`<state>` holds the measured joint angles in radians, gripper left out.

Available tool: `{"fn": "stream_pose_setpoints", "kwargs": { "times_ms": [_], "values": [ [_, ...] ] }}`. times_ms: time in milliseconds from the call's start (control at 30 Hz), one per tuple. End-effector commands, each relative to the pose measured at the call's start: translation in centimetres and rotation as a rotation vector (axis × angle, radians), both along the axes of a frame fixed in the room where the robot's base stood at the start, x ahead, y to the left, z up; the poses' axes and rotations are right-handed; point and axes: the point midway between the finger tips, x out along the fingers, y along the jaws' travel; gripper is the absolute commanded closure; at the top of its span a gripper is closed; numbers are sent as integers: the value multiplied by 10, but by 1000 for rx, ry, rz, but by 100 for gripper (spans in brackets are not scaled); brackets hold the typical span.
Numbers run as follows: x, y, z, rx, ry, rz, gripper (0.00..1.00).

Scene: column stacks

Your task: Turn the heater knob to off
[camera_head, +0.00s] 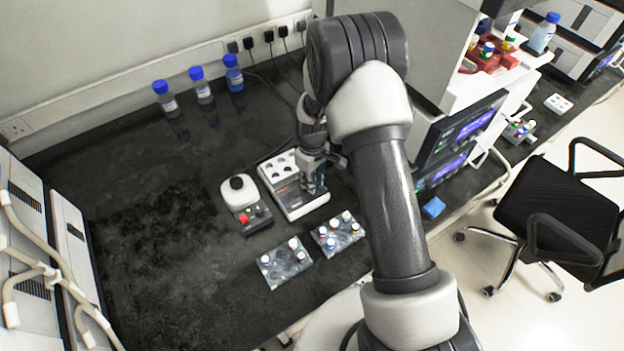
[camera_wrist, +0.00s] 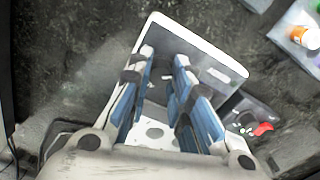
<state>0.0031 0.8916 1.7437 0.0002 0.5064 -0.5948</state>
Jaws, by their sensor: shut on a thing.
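The heater (camera_head: 280,171) is a white block with round wells in its top and a grey front panel, standing on the dark bench. It also shows in the wrist view (camera_wrist: 228,62), partly behind my fingers. My gripper (camera_head: 312,186) points down at the heater's front panel. In the wrist view my gripper (camera_wrist: 165,58) has its two blue-padded fingers a small gap apart over the panel, shut on the heater knob. The knob itself is hidden by the fingers, so its setting cannot be read.
A white mixer (camera_head: 238,191) with a red switch stands close to the heater's left. Two vial racks, one left (camera_head: 283,263) and one right (camera_head: 338,233), lie in front. Several blue-capped bottles (camera_head: 202,88) stand at the back. The bench's left part is clear.

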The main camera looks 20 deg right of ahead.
Motion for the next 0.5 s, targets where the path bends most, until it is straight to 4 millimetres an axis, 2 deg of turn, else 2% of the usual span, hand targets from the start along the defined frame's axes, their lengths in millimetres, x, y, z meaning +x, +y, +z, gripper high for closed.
{"fn": "stream_pose_setpoints", "kwargs": {
  "times_ms": [33,333,500],
  "values": [
    [0,0,0,0,-1,2,80],
    [0,0,0,-1,-1,0,60],
    [0,0,0,0,0,0,60]
  ]
}}
